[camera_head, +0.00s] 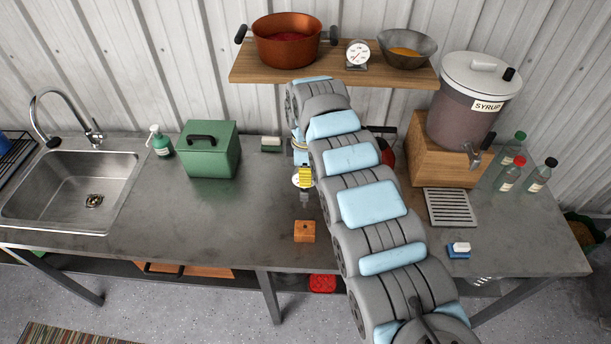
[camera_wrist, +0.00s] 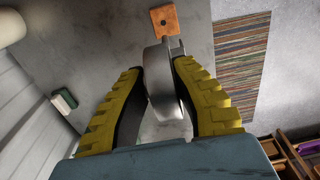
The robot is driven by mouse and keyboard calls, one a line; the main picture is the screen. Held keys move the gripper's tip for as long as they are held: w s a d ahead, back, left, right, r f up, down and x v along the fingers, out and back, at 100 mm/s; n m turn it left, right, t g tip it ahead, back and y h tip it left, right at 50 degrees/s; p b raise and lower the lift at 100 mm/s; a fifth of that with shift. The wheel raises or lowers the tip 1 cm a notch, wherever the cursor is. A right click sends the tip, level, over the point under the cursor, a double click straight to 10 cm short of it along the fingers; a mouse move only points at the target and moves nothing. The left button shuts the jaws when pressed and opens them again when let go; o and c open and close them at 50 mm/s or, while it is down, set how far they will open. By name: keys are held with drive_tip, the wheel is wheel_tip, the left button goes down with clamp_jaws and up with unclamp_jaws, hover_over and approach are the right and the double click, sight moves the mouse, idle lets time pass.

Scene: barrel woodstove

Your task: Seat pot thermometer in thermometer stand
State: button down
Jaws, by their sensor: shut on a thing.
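The pot thermometer (camera_wrist: 160,82) is between my gripper's yellow ribbed fingers in the wrist view, its round metal dial housing seen nearly edge-on. In the head view, part of its pale dial (camera_head: 296,181) shows beside my gripper (camera_head: 306,177), with a short piece below the fingers. My gripper is shut on it above the counter. The thermometer stand is a small orange-brown wooden block (camera_head: 304,231) with a dark hole in its top, near the counter's front edge. The stand (camera_wrist: 164,19) also shows beyond the fingertips in the wrist view. The thermometer is apart from it; the stem is hard to make out.
A green box (camera_head: 209,150) and soap bottle (camera_head: 160,141) stand left, near the sink (camera_head: 75,190). A syrup dispenser (camera_head: 471,100) on a wooden block stands right. My arm hides part of the counter behind. The counter around the stand is clear.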

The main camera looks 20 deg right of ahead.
sight(305, 190)
drive_tip(key=shift+d, duration=0.1)
drive_tip(key=shift+f+b, duration=1.1)
drive_tip(key=shift+f, duration=1.8)
